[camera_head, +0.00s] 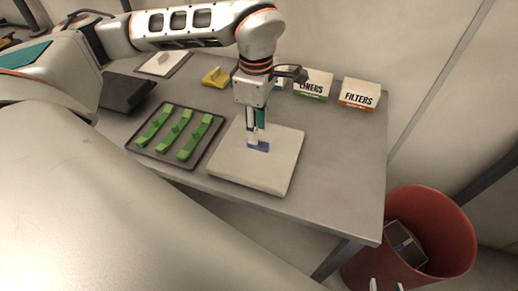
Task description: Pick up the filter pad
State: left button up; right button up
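My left gripper (256,132) points down over a thick beige square slab (230,165) at the table's front edge. A small blue piece (262,147) is at its fingertips, on or just above the slab. The fingers hide part of this piece, and I cannot tell whether they are closed on it. I cannot tell for sure which thing is the filter pad. A white box marked FILTERS (360,95) stands at the back right of the table. My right gripper (386,286) shows only as two separated fingertips at the bottom edge, with nothing visible between them.
A dark tray (192,163) with green pieces lies left of the slab. Behind are a yellow piece (216,77), a LINERS box (313,84) and a white board (150,69). A red bin (447,215) holding a dark box stands right of the table (345,160).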

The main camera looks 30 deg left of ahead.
aim_at(258, 149)
pick_arm(q)
jog(key=shift+d+f+p, duration=0.1)
jog(key=shift+f+p, duration=0.2)
jog(key=shift+f, duration=2)
grip_shut()
